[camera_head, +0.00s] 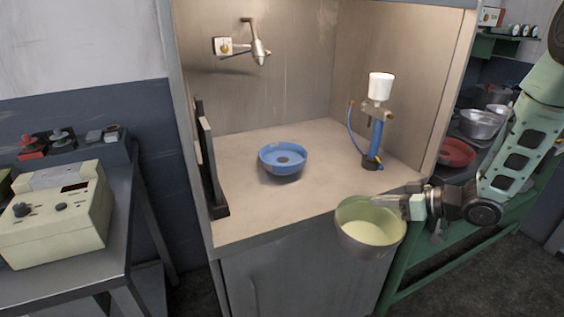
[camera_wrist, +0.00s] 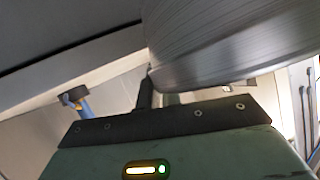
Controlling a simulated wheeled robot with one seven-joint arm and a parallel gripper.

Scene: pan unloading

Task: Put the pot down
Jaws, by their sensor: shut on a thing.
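The pot (camera_head: 370,228) is a round metal vessel with a pale yellow-green inside. It hangs in the air in front of the right part of the cabinet's front edge in the head view. My gripper (camera_head: 408,206) is shut on the pot's right rim. In the wrist view the pot's grey brushed side (camera_wrist: 230,40) fills the upper right, close to my gripper (camera_wrist: 155,95). The fingertips are partly hidden there, and the pot's underside rests on nothing that I can see.
A blue bowl (camera_head: 283,157) stands mid-floor in the open cabinet (camera_head: 245,215). A blue spray device with a white cup (camera_head: 380,88) stands at its right. Free floor surrounds the bowl. A green-framed rack (camera_head: 440,262) with a red bowl (camera_head: 456,152) and metal pots (camera_head: 481,124) is at right.

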